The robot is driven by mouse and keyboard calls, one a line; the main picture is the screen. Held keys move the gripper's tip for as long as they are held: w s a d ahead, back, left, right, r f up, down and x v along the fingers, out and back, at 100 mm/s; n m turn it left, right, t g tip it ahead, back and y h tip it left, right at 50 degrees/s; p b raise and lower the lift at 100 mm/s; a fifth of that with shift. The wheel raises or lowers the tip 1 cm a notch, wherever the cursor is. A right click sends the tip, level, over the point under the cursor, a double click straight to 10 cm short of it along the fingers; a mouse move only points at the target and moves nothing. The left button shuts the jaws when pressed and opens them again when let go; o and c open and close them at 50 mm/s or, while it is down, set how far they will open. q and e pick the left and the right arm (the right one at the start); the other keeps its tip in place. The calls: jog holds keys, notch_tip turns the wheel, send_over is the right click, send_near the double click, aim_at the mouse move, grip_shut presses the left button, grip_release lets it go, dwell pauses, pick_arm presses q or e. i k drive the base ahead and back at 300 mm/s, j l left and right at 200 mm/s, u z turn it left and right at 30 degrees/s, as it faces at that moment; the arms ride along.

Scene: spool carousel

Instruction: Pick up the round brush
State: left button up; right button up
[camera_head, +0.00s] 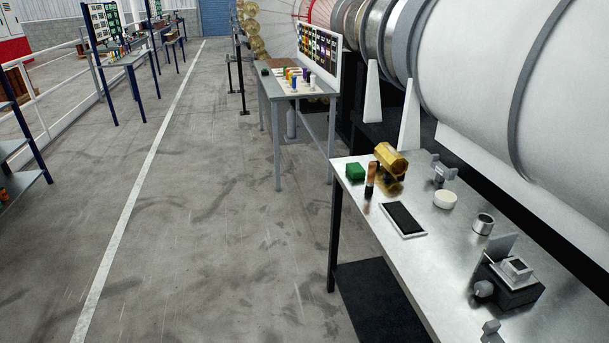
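I cannot tell for certain which item is the round brush. A slim upright brown and dark piece (370,180) stands near the far left corner of the metal-topped table (440,250) on the right. A low white round piece (445,201) lies farther right on the same table. Either could be the brush; both are too small to make out bristles. Neither of my grippers is in view.
The table also holds a green box (355,172), a gold cylinder (391,160), a black-topped tray (403,219), a metal ring (484,223) and a black device (509,284). A large white cylinder (500,70) runs behind it. The floor (220,220) to the left is clear.

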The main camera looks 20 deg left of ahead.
aim_at(372, 165)
jog(key=u, duration=0.15)
jog(key=z, duration=0.45)
jog(key=i+j+z, duration=0.15)
jog(key=j+z, duration=0.15)
jog(key=z, duration=0.15)
jog(key=i+j+z, duration=0.1)
jog(key=j+z, duration=0.3)
jog(key=i+j+z, duration=0.1)
jog(key=j+z, duration=0.2)
jog(key=z, duration=0.15)
jog(key=j+z, duration=0.4)
